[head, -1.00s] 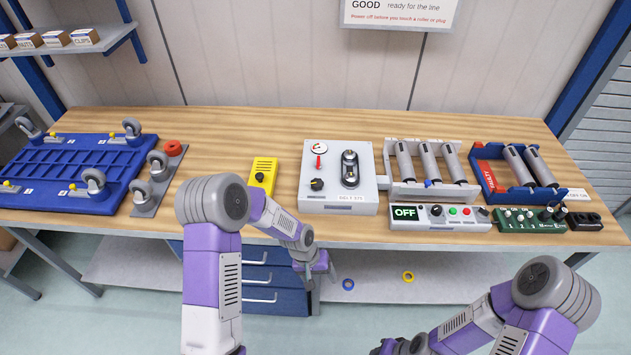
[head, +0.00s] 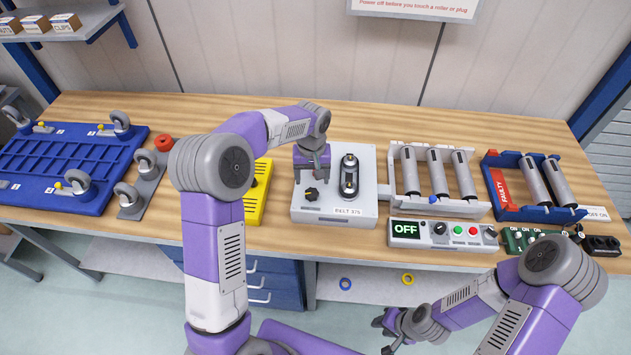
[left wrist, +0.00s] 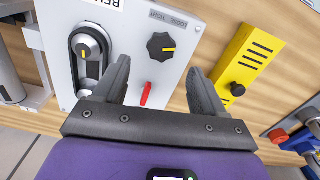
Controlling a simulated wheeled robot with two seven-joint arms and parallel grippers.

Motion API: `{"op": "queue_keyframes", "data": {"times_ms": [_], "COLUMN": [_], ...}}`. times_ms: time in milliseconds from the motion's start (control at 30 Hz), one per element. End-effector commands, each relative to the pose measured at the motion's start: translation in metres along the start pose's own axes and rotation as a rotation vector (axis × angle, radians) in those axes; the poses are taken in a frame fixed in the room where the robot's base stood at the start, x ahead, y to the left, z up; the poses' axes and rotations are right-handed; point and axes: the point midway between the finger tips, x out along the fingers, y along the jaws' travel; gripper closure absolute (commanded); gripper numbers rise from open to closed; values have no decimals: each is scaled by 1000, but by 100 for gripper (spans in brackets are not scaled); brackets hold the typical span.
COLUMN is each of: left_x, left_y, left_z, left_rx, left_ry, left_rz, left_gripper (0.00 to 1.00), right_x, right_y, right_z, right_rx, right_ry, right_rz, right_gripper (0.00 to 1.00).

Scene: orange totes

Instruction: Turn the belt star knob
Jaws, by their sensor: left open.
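The black star knob (head: 311,194) sits on the front left of the white belt box (head: 333,219). In the left wrist view the knob (left wrist: 161,46) has a yellow pointer mark and a "LOOSE / TIGHT" label beside it. My left gripper (head: 312,176) is above the box, pointing down, just behind the knob in the head view. In the left wrist view its jaws (left wrist: 157,66) are open and empty, with the knob just beyond the fingertips, not gripped. A red lever (left wrist: 146,95) shows between the fingers. The gauge is hidden in the head view. My right gripper (head: 385,333) is low in front of the bench.
The belt on its pulleys (head: 349,176) stands right of the knob. A yellow box (head: 256,203) is on the left, partly behind my arm. A roller rack (head: 436,203) and a control panel reading OFF (head: 445,234) are on the right.

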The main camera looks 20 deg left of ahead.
Motion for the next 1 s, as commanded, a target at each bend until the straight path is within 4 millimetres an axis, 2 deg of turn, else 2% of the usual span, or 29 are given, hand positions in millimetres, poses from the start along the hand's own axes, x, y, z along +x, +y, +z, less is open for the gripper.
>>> {"op": "queue_keyframes", "data": {"times_ms": [100, 333, 500, 733, 1000], "left_x": [22, 54, 63, 64, 63], "left_y": [0, 0, 0, 0, 0], "left_z": [1, 1, 1, 1, 1], "left_rx": [2, 2, 1, 1, 1], "left_ry": [-6, -4, -3, -2, -2], "left_rz": [-2, -1, 0, 1, 1], "left_gripper": [29, 29, 29, 29, 69], "right_x": [2, 3, 4, 3, 3], "right_y": [1, 1, 1, 1, 1], "right_z": [0, 0, -1, -1, -1], "right_rx": [0, 0, 0, 0, 0], "right_ry": [0, 1, 1, 1, 1], "right_rz": [0, 0, 0, 0, 0], "right_gripper": [68, 68, 68, 68, 68]}}
